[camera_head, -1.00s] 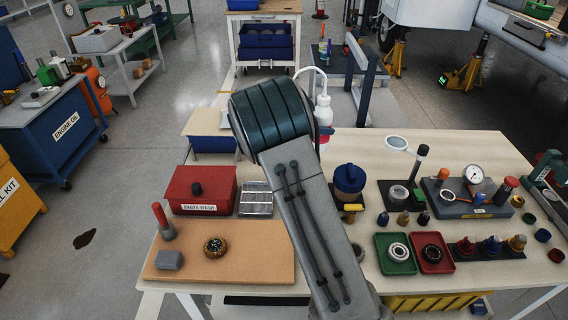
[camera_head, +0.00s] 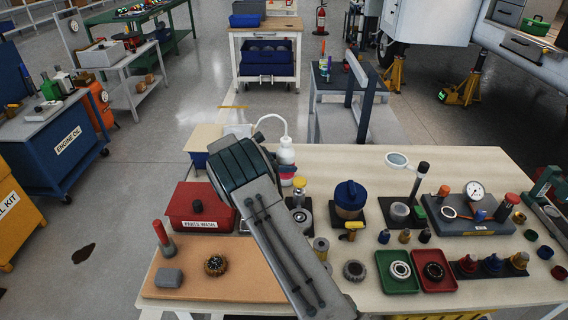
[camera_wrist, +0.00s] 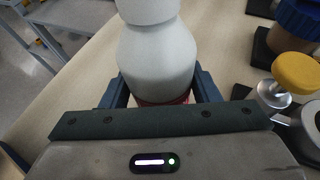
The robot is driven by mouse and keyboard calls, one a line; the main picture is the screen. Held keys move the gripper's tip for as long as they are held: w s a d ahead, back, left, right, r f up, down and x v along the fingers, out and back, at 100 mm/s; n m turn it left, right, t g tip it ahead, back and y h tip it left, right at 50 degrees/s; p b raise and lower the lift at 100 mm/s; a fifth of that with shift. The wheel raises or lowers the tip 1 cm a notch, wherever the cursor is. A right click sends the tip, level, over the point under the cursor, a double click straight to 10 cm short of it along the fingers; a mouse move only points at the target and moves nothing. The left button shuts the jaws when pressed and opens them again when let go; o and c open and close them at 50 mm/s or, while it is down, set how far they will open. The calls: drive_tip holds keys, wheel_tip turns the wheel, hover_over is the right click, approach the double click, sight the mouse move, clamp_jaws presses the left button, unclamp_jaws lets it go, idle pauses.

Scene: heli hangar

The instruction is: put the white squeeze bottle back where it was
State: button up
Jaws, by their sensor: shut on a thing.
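The white squeeze bottle (camera_head: 286,152) has a bent white spout and a reddish lower part. In the head view it stands upright just beyond my arm, over the table's back edge area. In the wrist view the bottle (camera_wrist: 158,62) fills the space between the two dark fingers of my gripper (camera_wrist: 161,92), which is shut on it. Its base is hidden behind the gripper, so I cannot tell whether it touches the table.
A red parts-wash box (camera_head: 200,207) is left of my arm. A blue-lidded jar (camera_head: 350,198) stands to the right on a dark pad. Green (camera_head: 398,284) and red (camera_head: 433,284) trays and a gauge block (camera_head: 465,215) lie further right. Small parts and a ring are close by my arm.

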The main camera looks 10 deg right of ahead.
drive_tip(key=o, duration=0.8)
drive_tip(key=shift+f, duration=0.15)
drive_tip(key=shift+c, duration=0.2)
drive_tip(key=v, duration=1.1)
drive_tip(key=s+d+r+m+g+y, duration=0.2)
drive_tip(key=s+d+r+m+y, duration=0.25)
drive_tip(key=s, duration=0.45)
drive_tip(key=s+d+r+m+g+y, duration=0.1)
drive_tip(key=s+d+r+m+y, duration=0.25)
drive_tip(key=s+d+m, duration=0.35)
drive_tip(key=s+a+r+m+t+y, duration=0.1)
drive_tip(key=s+m+y, duration=0.4)
drive_tip(key=s, duration=1.8)
drive_tip(key=m, duration=0.4)
drive_tip(key=shift+s+a+m+t, duration=0.3)
drive_tip(key=shift+m, duration=0.05)
